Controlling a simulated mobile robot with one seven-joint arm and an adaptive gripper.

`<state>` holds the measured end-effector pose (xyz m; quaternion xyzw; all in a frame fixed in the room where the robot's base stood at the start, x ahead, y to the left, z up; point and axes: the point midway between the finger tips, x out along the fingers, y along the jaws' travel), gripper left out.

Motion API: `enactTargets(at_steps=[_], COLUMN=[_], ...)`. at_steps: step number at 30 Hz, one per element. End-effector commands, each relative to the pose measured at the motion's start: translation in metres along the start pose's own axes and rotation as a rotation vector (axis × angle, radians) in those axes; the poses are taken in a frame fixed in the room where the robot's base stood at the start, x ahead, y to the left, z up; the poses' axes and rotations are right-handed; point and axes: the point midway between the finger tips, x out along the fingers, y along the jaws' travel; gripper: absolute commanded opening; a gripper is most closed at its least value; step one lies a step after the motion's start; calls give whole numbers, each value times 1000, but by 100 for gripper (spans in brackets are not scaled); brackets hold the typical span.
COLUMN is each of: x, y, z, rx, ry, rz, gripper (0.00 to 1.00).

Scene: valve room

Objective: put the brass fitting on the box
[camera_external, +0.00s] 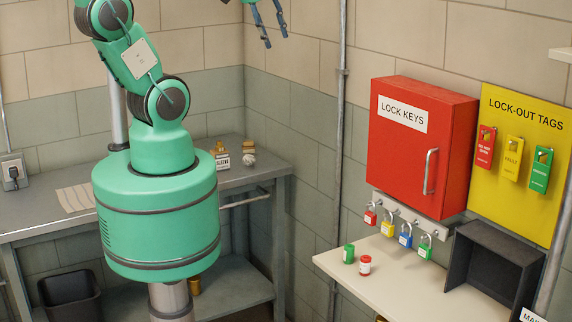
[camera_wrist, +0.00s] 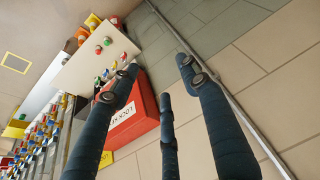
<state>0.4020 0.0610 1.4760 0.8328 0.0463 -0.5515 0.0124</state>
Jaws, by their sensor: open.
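On the grey workbench (camera_external: 262,180), a small box (camera_external: 222,161) with a printed label stands beside my arm's base. A brass-coloured piece (camera_external: 218,147) shows at its top; I cannot tell whether it rests on the box or stands behind it. A small pale and brass-coloured round item (camera_external: 248,159) is just right of the box, with another brass-coloured bit (camera_external: 249,145) behind it. Which is the brass fitting is too small to tell. My gripper (camera_external: 276,40) is open, high above the bench near the wall corner; its empty spread fingers show in the wrist view (camera_wrist: 157,70).
A red lock-keys cabinet (camera_external: 412,145) hangs right, above hanging padlocks and a cream shelf (camera_external: 415,285) with green and red items. A dark open bin (camera_external: 487,272) stands there. A vertical pipe (camera_external: 341,120) runs up the wall. The bench's right end has free room.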

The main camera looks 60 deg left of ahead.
Motion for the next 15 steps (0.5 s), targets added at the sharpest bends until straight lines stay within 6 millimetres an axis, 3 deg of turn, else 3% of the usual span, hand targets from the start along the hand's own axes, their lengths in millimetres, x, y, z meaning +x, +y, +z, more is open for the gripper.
enactTargets(at_steps=[6, 15], x=[-29, -44], y=[35, 53], z=[37, 66], rx=[44, 68], ry=[57, 89], rz=[36, 65], gripper=[46, 46])
